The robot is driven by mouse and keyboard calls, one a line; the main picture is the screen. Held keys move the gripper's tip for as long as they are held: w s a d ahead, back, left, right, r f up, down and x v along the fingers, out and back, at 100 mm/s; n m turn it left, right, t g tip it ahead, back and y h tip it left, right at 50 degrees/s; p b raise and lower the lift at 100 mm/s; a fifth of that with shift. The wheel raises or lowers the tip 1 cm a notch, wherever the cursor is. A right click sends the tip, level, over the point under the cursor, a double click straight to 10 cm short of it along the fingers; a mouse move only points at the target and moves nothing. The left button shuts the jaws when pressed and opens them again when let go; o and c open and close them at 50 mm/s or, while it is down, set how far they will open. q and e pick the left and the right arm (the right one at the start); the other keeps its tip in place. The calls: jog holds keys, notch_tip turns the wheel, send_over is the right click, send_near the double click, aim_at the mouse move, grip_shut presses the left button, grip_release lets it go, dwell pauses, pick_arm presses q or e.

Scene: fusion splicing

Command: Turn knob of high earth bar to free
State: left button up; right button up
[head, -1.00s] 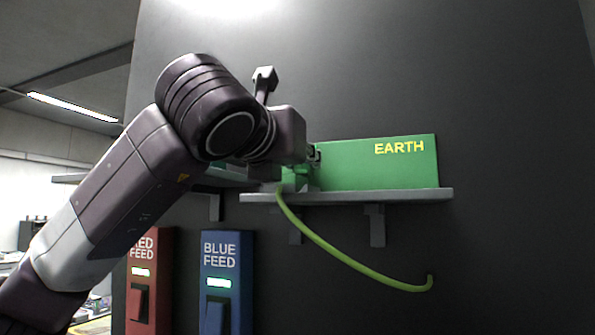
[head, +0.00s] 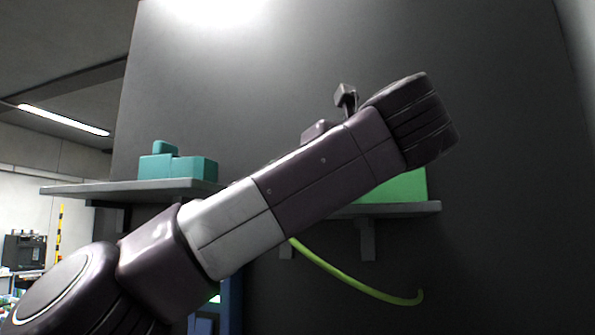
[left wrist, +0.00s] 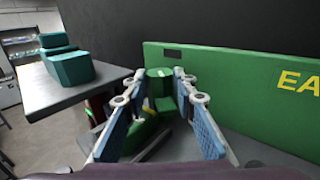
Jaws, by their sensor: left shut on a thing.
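The high earth bar is a long green box (left wrist: 225,85) with yellow lettering, cut off at the right of the left wrist view. In the head view my arm hides most of this green box (head: 405,187). At its left end is a green knob-like block (left wrist: 159,74) with a small white mark. My left gripper (left wrist: 158,88) has its blue-padded fingers on either side of this green block and is shut on it. In the head view my left gripper is hidden behind my arm. My right gripper is in neither view.
A grey shelf (head: 425,207) carries the green box. A yellow-green cable (head: 350,280) hangs below it. A teal block (head: 185,167) stands on another grey shelf (head: 80,189) to the left. The blue feed box (head: 230,305) is mostly hidden. The dark wall behind is bare.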

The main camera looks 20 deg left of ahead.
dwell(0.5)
pick_arm(q)
jog(key=o, duration=1.2)
jog(key=shift+c, duration=0.2)
